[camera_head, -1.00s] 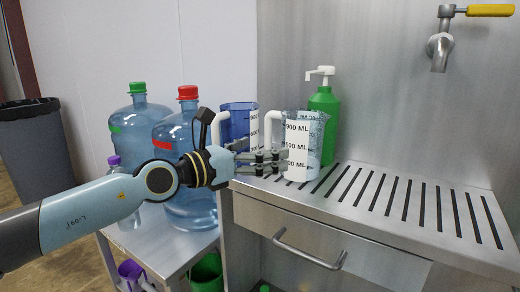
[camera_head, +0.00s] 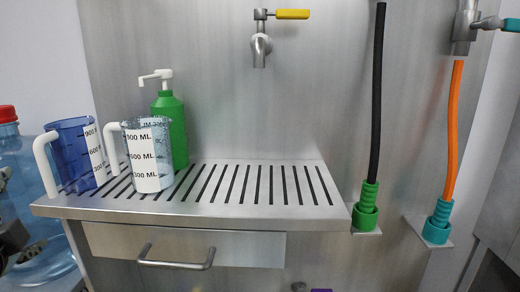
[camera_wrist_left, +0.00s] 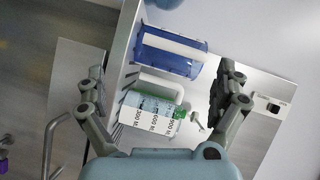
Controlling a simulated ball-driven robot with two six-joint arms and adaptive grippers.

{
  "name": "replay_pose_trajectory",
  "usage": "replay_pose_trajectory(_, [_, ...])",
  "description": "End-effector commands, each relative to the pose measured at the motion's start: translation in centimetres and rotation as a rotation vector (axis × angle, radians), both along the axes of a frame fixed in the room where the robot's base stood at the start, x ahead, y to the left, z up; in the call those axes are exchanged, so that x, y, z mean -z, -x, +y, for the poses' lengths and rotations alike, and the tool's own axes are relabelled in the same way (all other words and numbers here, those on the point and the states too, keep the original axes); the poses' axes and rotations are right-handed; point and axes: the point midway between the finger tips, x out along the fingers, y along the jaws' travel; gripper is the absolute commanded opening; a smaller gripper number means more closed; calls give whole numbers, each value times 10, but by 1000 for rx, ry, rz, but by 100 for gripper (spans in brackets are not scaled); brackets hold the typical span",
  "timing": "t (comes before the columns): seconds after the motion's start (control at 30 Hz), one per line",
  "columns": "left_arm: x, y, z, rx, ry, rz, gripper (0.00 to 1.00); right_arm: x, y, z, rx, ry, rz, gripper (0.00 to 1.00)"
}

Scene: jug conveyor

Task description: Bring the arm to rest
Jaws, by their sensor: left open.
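My left gripper (camera_head: 14,238) shows only in part at the left edge of the head view, left of the steel counter and apart from the jugs. In the left wrist view its two fingers (camera_wrist_left: 162,72) are spread wide with nothing between them. A clear measuring jug (camera_head: 148,155) with a white handle stands upright on the slotted counter (camera_head: 250,205); it also shows in the left wrist view (camera_wrist_left: 150,112). A blue measuring jug (camera_head: 75,155) stands to its left, and also shows in the left wrist view (camera_wrist_left: 168,58). My right gripper is in neither view.
A green pump bottle (camera_head: 176,128) stands behind the clear jug. A tap (camera_head: 260,48) hangs above the counter. A large water bottle (camera_head: 20,160) stands at the left, behind my gripper. Black (camera_head: 378,95) and orange (camera_head: 453,125) hoses hang at the right. The counter's right part is clear.

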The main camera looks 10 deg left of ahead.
Motion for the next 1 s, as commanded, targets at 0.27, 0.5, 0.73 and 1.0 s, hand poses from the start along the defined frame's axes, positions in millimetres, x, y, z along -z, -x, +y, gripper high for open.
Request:
replay_pose_trajectory(0.27, [106,98,-58,-279,741,295,100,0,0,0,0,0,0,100])
replay_pose_trajectory(0.5, [135,159,-125,-385,1073,531,100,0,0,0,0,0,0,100])
replay_pose_trajectory(0.73, [190,165,-138,-426,1144,616,100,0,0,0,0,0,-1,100])
replay_pose_trajectory(1.0, [299,166,-127,-463,1140,645,100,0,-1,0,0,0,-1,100])
